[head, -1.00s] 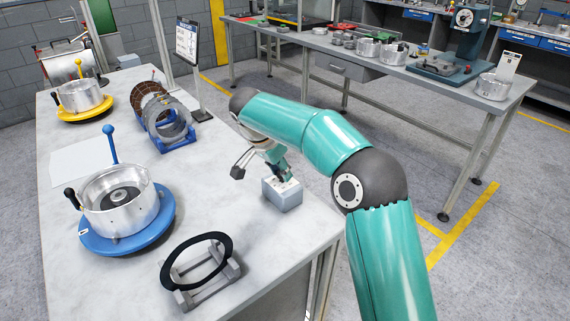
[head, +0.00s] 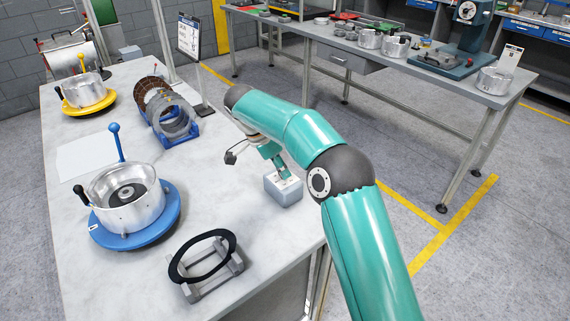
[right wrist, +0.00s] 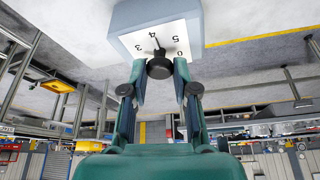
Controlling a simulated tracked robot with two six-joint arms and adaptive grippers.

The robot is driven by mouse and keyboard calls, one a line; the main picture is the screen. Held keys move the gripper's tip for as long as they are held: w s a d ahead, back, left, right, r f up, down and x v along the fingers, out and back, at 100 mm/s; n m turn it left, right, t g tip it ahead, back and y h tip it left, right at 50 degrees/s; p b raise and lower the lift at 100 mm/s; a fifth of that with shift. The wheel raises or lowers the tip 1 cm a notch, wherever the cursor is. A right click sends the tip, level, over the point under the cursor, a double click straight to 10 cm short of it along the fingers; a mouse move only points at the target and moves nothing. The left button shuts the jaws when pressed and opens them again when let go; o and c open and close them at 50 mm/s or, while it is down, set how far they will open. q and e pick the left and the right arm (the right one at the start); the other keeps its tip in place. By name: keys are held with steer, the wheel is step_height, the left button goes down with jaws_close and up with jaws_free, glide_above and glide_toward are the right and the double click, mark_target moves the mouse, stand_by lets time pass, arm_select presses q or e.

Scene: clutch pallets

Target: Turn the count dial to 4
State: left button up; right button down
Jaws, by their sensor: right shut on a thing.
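The count dial is a grey box (head: 284,192) with a white face, near the right edge of the pale table. In the right wrist view its white face (right wrist: 172,31) shows the digits 0, 3, 4 and 5. A dark round knob (right wrist: 159,67) stands out from the face, and its thin pointer points at or very near the 4. My right gripper (head: 282,176) is at the box; in the right wrist view its two fingers (right wrist: 159,72) are shut on the knob from both sides. My left gripper is not in view.
A black ring on a grey stand (head: 205,257), a clutch drum on a blue turntable (head: 165,218), a yellow turntable (head: 72,109) and a blue rack of discs (head: 183,139) stand on the table (head: 110,280). Bare tabletop lies left of the dial.

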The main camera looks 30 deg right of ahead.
steer(key=shift+w+a+r, duration=0.1)
steer(key=shift+w+a, duration=0.05)
steer(key=c, duration=0.9)
jaws_free()
steer(key=v, duration=0.7)
steer(key=shift+r, duration=0.15)
